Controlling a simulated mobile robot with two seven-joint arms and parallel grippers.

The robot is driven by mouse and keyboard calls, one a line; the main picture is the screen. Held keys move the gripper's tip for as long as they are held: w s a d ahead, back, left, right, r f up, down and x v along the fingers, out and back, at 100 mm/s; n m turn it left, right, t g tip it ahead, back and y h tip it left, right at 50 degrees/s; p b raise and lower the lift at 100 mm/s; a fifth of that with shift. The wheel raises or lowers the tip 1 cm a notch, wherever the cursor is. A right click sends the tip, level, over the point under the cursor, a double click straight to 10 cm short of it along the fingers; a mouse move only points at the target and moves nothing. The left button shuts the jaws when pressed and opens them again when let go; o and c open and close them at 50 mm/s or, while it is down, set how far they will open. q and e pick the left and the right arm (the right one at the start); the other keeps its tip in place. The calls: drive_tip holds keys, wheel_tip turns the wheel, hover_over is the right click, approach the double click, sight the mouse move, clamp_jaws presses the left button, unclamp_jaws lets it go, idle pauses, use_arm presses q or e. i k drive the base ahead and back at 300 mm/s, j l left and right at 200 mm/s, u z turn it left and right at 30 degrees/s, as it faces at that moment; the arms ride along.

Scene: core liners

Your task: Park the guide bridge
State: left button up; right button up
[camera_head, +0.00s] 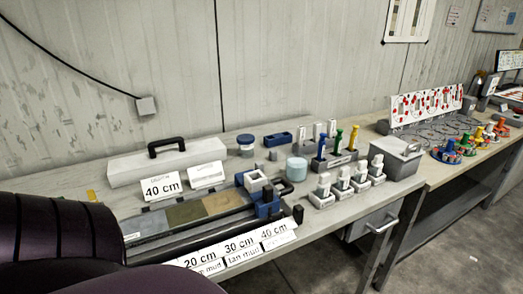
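A blue piece that looks like the guide bridge (266,210) sits across the right end of a long, low tray (160,222) on the bench. A whitish square block with an opening (255,181) sits at its back, and a dark handle or knob (284,187) shows beside it. The tray holds grey, olive and tan sections in a row. A dark rail runs along its front. Part of my arm fills the lower left and hides the tray's left end. Neither gripper is in view.
A white lidded box with a black handle (168,162) stands behind the tray. Label cards (162,187) stand around it. Right of the tray are a pale cylinder (297,168), several white stands (345,181) and a grey bin (397,157). A second bench (450,180) continues right.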

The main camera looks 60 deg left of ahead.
sight(266, 204)
drive_tip(key=u, duration=1.55)
